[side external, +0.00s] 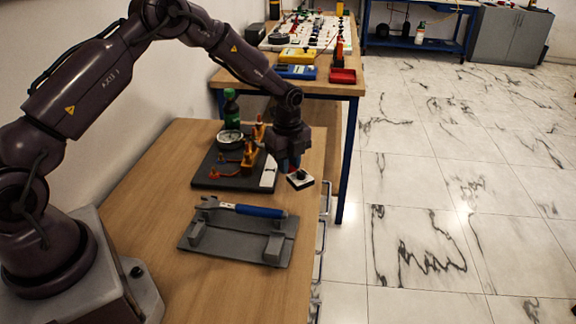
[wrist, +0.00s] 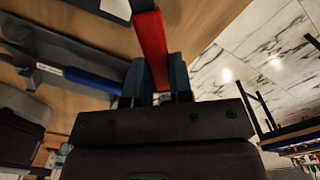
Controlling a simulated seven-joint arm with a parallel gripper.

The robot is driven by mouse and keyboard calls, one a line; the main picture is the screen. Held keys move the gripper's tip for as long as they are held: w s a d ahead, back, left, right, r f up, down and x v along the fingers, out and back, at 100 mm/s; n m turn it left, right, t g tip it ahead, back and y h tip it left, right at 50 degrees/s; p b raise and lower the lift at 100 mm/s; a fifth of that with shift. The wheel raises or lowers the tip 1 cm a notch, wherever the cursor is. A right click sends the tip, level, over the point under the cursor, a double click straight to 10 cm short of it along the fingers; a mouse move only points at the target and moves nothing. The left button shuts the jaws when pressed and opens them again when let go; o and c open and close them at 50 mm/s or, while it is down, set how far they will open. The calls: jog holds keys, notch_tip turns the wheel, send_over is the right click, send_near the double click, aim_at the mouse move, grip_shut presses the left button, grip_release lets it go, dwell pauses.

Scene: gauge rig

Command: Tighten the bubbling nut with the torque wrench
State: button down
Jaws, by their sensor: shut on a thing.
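The torque wrench (side external: 252,210) has a blue handle and lies on a grey cradle (side external: 225,245) at the front of the wooden table. Its blue handle (wrist: 95,82) also shows at the left of the wrist view. My gripper (side external: 287,163) is low at the table's right side, beyond the wrench and apart from it. In the wrist view my gripper (wrist: 157,82) is shut on a red bar-like piece (wrist: 151,40). The gauge rig sits on a dark base (side external: 212,178), with a round gauge (side external: 230,138) and brass fittings (side external: 248,160). I cannot make out bubbles or which nut bubbles.
A green bottle (side external: 231,108) stands behind the gauge. A small white block with a black knob (side external: 300,179) is beside my gripper, near the table's right edge. A second table (side external: 345,88) behind holds several coloured items.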

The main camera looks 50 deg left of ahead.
jog(key=shift+r, duration=1.6)
